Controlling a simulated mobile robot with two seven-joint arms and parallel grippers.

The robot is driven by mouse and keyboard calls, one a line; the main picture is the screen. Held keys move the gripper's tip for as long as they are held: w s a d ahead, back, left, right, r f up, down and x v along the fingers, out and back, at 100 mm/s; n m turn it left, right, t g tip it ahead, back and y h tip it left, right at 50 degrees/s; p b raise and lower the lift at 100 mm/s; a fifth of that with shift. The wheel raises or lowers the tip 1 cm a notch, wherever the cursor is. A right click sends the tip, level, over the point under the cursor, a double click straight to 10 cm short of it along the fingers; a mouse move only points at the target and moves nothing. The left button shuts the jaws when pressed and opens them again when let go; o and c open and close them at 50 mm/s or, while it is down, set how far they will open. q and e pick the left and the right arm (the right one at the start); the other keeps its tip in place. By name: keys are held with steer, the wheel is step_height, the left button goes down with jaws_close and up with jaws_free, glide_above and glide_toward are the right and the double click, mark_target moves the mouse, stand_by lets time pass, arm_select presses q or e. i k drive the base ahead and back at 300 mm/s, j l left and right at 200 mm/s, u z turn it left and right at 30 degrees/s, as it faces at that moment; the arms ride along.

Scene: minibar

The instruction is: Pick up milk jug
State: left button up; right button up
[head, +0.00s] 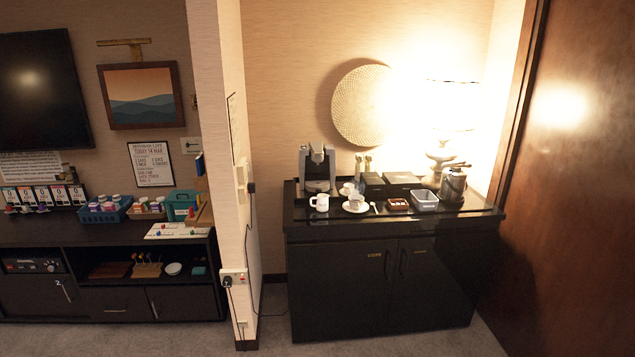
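A small white jug (321,203) with a handle stands upright at the front left of the dark minibar cabinet's top (310,217); it looks like the milk jug. It is in front of the coffee machine (318,170) and left of a white cup on a saucer (355,207). Neither of my grippers is in the head view, and nothing touches the jug.
A brown tray (398,204), a clear bin (425,200), a dark metal pot (453,185) and a lit lamp (440,155) stand farther right. A wall end (232,150) juts out on the left. A wooden door (575,170) is on the right. Carpet in front is clear.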

mark_target(323, 205)
steer(key=i, duration=2.2)
steer(key=i+u, duration=0.15)
steer(key=i, duration=0.3)
steer(key=i+l+u, duration=0.2)
steer(key=i, duration=0.2)
steer(key=i+l+u, duration=0.15)
steer(key=i, duration=0.3)
steer(key=i+l+u, duration=0.2)
steer(key=i, duration=0.2)
